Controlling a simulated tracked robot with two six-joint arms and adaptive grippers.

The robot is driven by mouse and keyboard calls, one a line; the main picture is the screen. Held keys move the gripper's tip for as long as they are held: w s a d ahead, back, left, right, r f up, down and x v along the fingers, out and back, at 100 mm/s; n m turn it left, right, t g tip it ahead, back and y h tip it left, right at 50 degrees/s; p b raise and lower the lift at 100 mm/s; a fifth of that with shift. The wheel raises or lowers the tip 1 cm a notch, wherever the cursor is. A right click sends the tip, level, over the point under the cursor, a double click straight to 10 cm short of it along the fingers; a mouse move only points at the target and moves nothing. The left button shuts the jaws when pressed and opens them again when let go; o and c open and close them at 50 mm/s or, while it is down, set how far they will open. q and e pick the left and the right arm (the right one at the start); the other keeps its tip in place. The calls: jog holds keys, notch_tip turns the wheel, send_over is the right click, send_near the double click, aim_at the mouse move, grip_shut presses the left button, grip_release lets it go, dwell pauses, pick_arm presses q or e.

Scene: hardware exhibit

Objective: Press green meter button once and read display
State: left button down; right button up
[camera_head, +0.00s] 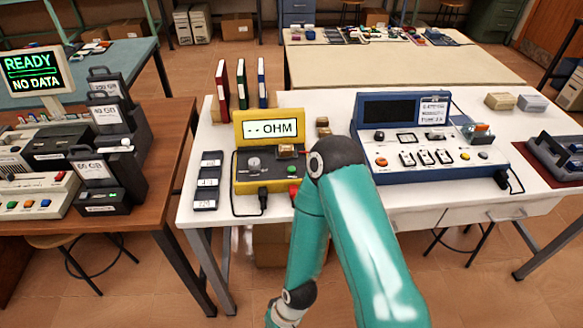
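A yellow meter (243,186) stands on the white table left of centre. Its display (270,128) reads "-- OHM" in dark characters on a pale background. The green button (292,170) is on the right of the meter's dark front panel, close to the dark joint of my teal arm. A grey knob (254,164) sits to its left, with a small brown component on the panel above the button. My arm bends in front of the meter's right edge and runs back down out of the picture. Neither gripper is in view.
A blue bench instrument (403,108) with a dark screen stands to the right. Three upright books (241,84) are behind the meter, and dark modules (208,180) lie to its left. A brown table (155,200) at left holds a "READY NO DATA" screen (33,72).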

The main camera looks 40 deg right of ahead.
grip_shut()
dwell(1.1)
